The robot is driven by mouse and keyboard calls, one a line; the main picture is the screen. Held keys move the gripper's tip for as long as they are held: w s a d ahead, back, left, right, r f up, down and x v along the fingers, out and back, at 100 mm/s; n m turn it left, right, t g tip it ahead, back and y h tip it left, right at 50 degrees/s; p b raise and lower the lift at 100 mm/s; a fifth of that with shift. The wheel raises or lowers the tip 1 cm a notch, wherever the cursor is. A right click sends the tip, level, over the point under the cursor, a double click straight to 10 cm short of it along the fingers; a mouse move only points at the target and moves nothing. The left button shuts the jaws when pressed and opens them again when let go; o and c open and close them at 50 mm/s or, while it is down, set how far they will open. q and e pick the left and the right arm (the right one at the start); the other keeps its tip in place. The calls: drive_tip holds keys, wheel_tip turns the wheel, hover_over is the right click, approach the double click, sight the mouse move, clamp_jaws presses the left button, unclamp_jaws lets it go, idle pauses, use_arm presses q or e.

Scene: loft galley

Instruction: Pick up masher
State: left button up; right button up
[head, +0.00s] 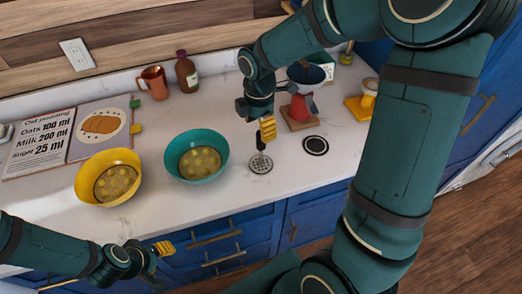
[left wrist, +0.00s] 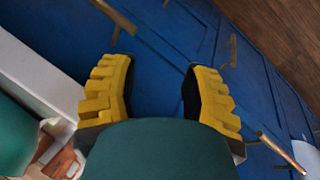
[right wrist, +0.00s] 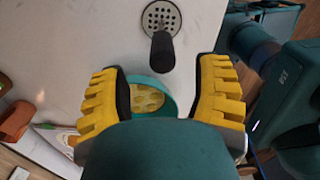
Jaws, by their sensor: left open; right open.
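The masher (head: 261,162) stands upright on the white counter, with a round perforated metal plate at the bottom and a dark handle on top. In the right wrist view the masher's handle (right wrist: 162,52) points toward the camera, ahead of and between my fingers. My right gripper (head: 267,130) is open at the handle in the head view; the right wrist view shows the gap between its yellow fingers (right wrist: 165,95) empty. My left gripper (head: 162,249) is open and empty in front of the counter edge, with blue drawers beyond its fingers (left wrist: 160,90).
A teal bowl (head: 215,148) and a yellow bowl (head: 84,187), each with yellowish chunks, stand left of the masher. A copper mug (head: 154,84) and brown bottle (head: 186,74) stand behind.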

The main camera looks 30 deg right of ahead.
sight(261, 149)
wheel_tip(261, 149, down, 4)
drive_tip(key=shift+s+d+f, duration=0.1)
drive_tip(key=shift+s+f, duration=0.05)
drive_tip(key=shift+f, duration=0.1)
clamp_jaws()
